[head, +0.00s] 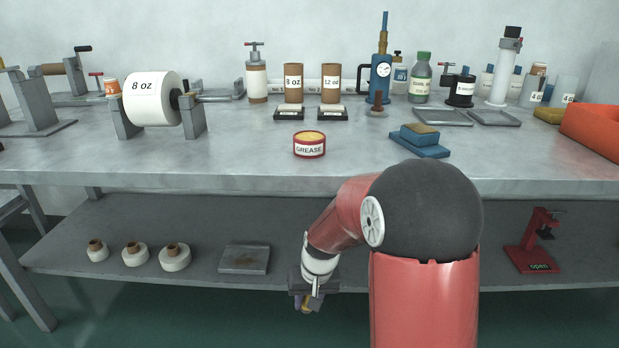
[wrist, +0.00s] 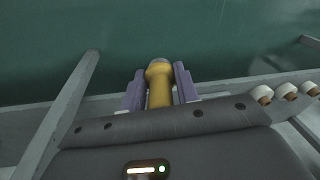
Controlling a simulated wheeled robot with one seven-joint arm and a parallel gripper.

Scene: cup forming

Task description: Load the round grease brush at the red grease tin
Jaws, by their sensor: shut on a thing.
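The red grease tin (head: 309,150), labelled GREASE, stands open on the bench top near its front edge, with yellow grease showing inside. My gripper (head: 306,304) hangs low in front of the bench, well below the tin, at about lower-shelf height. In the wrist view my gripper (wrist: 160,91) is shut on a yellow, round-bodied thing, apparently the round grease brush (wrist: 159,88). Its far end is greyish and points away over the green floor. Only a little of it shows in the head view, and its bristles cannot be made out clearly.
A white 8 oz roll (head: 152,99) is at left. The bench's front edge (head: 250,178) lies above my gripper. The bench top around the tin is clear.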

